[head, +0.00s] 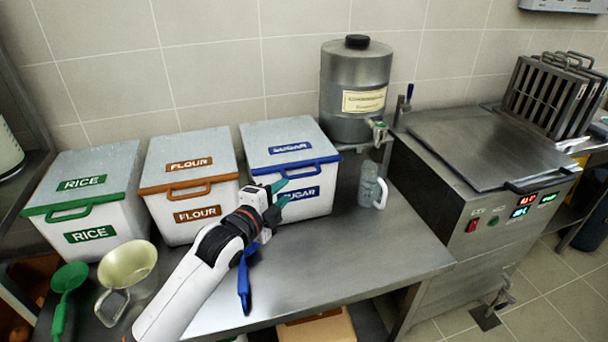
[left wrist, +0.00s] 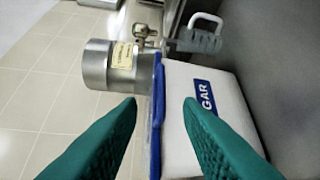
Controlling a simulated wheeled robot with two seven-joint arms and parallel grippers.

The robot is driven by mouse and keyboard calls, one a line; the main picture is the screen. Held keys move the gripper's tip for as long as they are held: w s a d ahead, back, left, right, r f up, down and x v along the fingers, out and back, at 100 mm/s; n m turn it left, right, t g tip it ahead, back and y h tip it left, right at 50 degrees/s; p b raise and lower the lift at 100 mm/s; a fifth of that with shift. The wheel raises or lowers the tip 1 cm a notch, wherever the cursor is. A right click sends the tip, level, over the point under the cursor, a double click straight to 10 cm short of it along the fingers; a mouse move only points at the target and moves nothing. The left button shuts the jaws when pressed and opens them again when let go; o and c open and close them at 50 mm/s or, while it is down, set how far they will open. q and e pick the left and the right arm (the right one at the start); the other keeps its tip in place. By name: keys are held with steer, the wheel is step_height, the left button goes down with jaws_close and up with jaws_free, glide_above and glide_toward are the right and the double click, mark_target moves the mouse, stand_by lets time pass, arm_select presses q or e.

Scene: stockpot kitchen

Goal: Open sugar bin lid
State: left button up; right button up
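The sugar bin (head: 318,200) is a white box with a blue SUGAR label, at the right end of a row of bins. Its pale, blue-rimmed lid (head: 280,133) is closed, with a blue handle (head: 300,168) at the front. My left gripper (head: 281,190) is at the bin's front near the handle. In the left wrist view its teal fingers (left wrist: 160,103) are apart. The blue lid rim (left wrist: 157,115) shows between them, with the white bin wall (left wrist: 185,135) beside it. I cannot tell whether they touch. My right gripper is not in view.
The closed flour bin (head: 187,165) and rice bin (head: 85,180) stand to the left. A metal dispenser (head: 352,75) and a clear jug (head: 371,188) stand right of the sugar bin. A blue utensil (head: 243,285) lies by my arm. The counter's right front (head: 370,260) is clear.

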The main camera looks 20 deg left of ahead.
mark_target(304, 175)
arm_select(q)
steer(key=x, duration=1.1)
steer(key=shift+f, duration=0.1)
jaws_close()
